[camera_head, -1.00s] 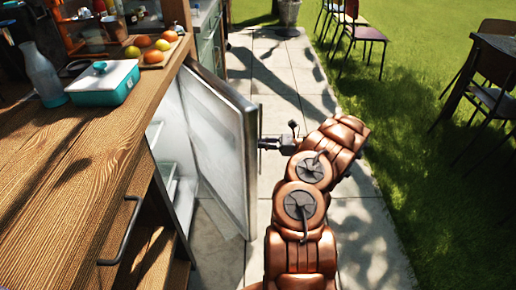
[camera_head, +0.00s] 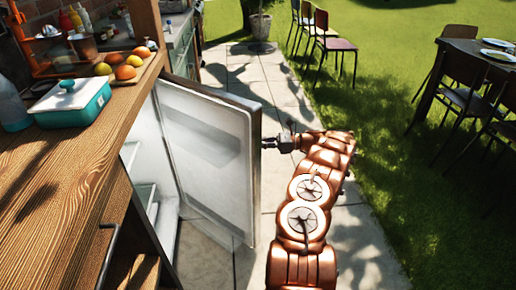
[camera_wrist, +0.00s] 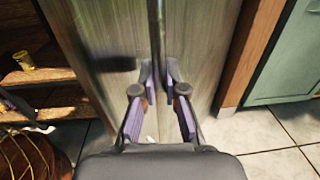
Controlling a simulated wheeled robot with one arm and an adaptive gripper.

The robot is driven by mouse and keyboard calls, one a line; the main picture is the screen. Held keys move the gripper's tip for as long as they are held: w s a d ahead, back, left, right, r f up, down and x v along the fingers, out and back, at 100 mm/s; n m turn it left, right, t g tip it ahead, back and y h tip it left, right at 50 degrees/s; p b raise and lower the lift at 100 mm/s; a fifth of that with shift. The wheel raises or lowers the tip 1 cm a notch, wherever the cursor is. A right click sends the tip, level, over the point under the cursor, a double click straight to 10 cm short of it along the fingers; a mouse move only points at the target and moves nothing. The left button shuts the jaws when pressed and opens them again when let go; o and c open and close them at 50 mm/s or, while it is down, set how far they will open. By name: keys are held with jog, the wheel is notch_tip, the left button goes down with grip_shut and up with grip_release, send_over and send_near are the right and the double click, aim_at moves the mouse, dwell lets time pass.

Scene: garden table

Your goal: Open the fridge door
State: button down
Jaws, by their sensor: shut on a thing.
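The fridge door (camera_head: 207,150) stands wide open in the head view, swung out from under the wooden counter, with its pale inner side facing me. The fridge interior (camera_head: 143,205) with pale shelves shows to its left. My gripper (camera_head: 268,143) is at the outer side of the door near its free edge. In the wrist view my gripper (camera_wrist: 158,92) has its two fingers on either side of the upright bar handle (camera_wrist: 156,45) on the grey door front (camera_wrist: 110,40), shut on it. The exact contact at the fingertips is partly hidden.
Paving (camera_head: 285,95) runs clear ahead. Chairs (camera_head: 328,45) stand on the grass at right. The wrist view shows a green cabinet (camera_wrist: 288,70).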

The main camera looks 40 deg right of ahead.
jog(key=shift+w+d+b, duration=0.25)
jog(key=shift+d+b, duration=0.05)
jog(key=shift+d, duration=0.35)
jog(key=shift+w+d+b, duration=0.25)
jog(key=shift+d+b, duration=0.05)
jog(key=shift+d, duration=0.4)
jog(key=shift+w+d+b, duration=0.25)
jog(key=shift+d+b, duration=0.05)
jog(key=shift+d, duration=0.35)
jog(key=c, duration=1.2)
grip_release()
jog(key=shift+r, duration=0.1)
notch_tip(320, 180, up, 10)
